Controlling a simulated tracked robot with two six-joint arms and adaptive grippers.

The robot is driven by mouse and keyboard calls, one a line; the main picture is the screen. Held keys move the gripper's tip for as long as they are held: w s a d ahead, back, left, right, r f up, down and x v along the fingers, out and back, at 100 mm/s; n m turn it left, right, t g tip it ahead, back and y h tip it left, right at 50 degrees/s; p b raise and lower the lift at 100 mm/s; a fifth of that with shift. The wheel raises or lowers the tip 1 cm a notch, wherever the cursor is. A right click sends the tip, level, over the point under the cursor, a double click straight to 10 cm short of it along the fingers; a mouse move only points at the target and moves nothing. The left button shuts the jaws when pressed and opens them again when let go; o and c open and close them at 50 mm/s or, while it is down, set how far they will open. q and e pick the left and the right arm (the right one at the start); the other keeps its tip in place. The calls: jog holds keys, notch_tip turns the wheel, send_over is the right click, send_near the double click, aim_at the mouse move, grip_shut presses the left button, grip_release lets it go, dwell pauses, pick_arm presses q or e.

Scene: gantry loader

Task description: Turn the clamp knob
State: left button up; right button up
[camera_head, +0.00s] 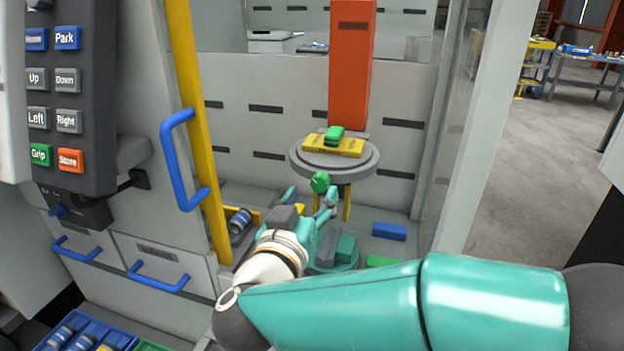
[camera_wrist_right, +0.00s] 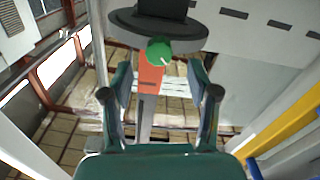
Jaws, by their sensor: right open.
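The clamp knob is a round green knob (camera_head: 320,181) below the front edge of a grey round plate (camera_head: 372,168). In the right wrist view the knob (camera_wrist_right: 159,50) has a pale mark and sits ahead of the fingertips, roughly centred between them. My right gripper (camera_head: 311,197) is open and empty, just below and in front of the knob. In the wrist view the two fingers (camera_wrist_right: 160,78) stand apart with a clear gap, and no contact with the knob shows. My left gripper is not in view.
A yellow block with a green piece (camera_head: 334,135) lies on the plate under an orange-red column (camera_head: 350,65). A yellow post and blue door handle (camera_head: 178,160) stand left. A button panel (camera_head: 65,95) is further left. A blue block (camera_head: 389,231) lies on the floor.

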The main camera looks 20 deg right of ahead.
aim_at(318, 185)
jog(key=shift+x, duration=2.75)
